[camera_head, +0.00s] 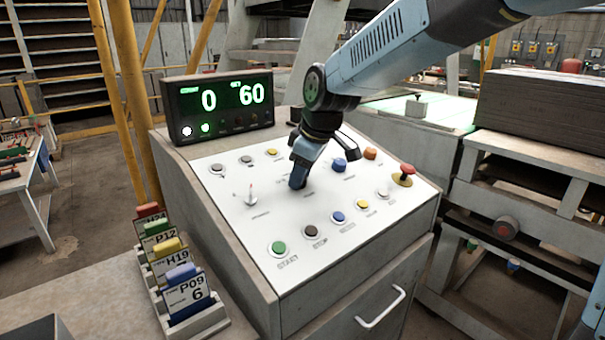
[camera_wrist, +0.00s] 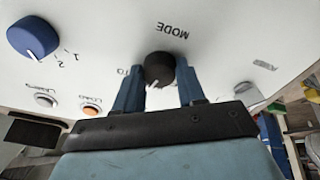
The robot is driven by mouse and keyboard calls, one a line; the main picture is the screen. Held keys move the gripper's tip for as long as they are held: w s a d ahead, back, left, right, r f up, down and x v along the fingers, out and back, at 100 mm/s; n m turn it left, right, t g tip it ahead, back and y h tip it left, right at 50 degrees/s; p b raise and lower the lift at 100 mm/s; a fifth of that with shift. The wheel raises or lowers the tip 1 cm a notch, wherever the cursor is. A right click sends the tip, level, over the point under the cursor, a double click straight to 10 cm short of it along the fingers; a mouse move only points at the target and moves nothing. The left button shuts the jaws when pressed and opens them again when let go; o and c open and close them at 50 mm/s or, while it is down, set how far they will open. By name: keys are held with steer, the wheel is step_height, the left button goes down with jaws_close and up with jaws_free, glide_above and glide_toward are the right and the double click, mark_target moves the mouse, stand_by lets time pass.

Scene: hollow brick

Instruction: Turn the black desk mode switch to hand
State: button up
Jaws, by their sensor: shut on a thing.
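The black mode switch (camera_wrist: 160,67) is a round knob on the white sloping desk panel, under the inverted word MODE in the wrist view. Its white pointer mark points down and slightly left there. My gripper (camera_wrist: 157,82) has one blue finger on each side of the knob and is shut on it. Letters ending in "TO" show left of the knob; the left finger covers part of that label. Any label on the right is hidden. In the head view my gripper (camera_head: 298,182) reaches down to the panel's middle and hides the switch.
A blue knob (camera_head: 339,165) and a red mushroom button (camera_head: 405,173) are right of my gripper. A small upright lever (camera_head: 251,196) is left. Several push buttons line the front and back. A display (camera_head: 217,106) reading 0 and 60 stands behind. Card holders (camera_head: 185,290) stand front left.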

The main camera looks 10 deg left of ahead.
steer(key=shift+n, duration=1.6)
steer(key=o, duration=1)
steer(key=shift+o, duration=0.2)
steer(key=v, duration=1.3)
steer(key=shift+d+r, duration=0.15)
steer(key=shift+r, duration=0.2)
steer(key=shift+w, duration=0.15)
